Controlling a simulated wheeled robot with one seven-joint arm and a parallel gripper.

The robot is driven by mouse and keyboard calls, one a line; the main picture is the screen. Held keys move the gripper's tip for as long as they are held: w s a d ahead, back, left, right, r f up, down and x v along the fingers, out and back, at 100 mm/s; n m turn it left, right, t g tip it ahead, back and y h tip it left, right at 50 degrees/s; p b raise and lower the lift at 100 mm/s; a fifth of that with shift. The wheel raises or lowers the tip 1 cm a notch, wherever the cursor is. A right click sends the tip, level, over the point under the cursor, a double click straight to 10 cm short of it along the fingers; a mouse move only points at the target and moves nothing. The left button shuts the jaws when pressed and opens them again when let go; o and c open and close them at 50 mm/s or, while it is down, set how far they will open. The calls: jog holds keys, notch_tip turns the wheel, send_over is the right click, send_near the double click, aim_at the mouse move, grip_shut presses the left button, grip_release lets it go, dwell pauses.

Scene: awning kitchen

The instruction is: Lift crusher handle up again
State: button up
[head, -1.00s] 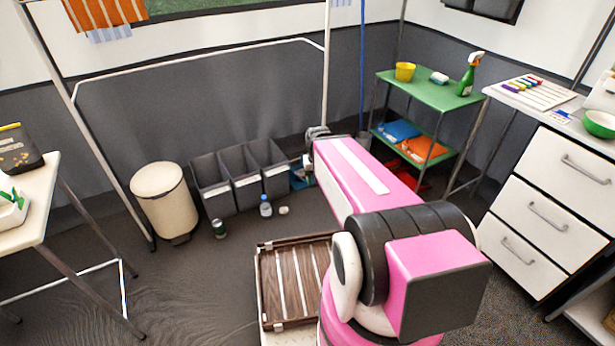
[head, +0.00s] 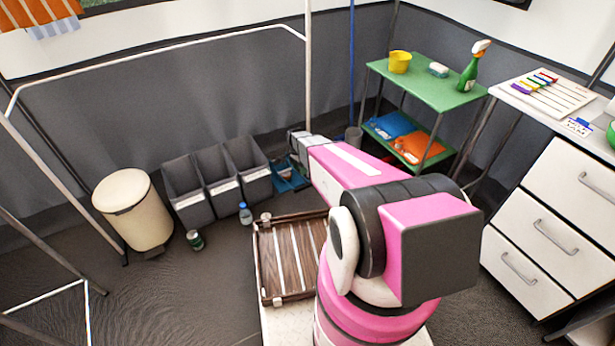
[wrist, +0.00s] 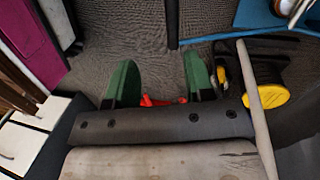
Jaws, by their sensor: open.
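My gripper's two green fingers (wrist: 160,84) are apart in the wrist view, with carpet between their tips. A small red part (wrist: 163,101) shows between them near their base; I cannot tell what it belongs to. In the head view a blue object (head: 287,180) stands on the floor just below the end of my arm, right of the grey bins. A blue surface (wrist: 275,22) also shows at the top right of the wrist view. I cannot make out for certain which part is the crusher or its handle. A pale rod (wrist: 255,105) runs close beside the right finger.
A yellow and black round object (wrist: 268,96) lies right of the fingers. Grey bins (head: 215,175), a bottle (head: 245,214), a can (head: 195,240) and a pale bin (head: 130,208) stand left. A green shelf (head: 440,92) and white drawers (head: 550,215) stand right.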

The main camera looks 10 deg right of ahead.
jog(key=shift+m, duration=0.4)
jog(key=x, duration=0.4)
jog(key=w+x, duration=0.1)
jog(key=x, duration=0.3)
jog(key=w+x, duration=0.1)
jog(key=x, duration=0.3)
jog(key=shift+d+f, duration=0.15)
jog(key=shift+f, duration=0.15)
jog(key=shift+r, duration=0.15)
grip_shut()
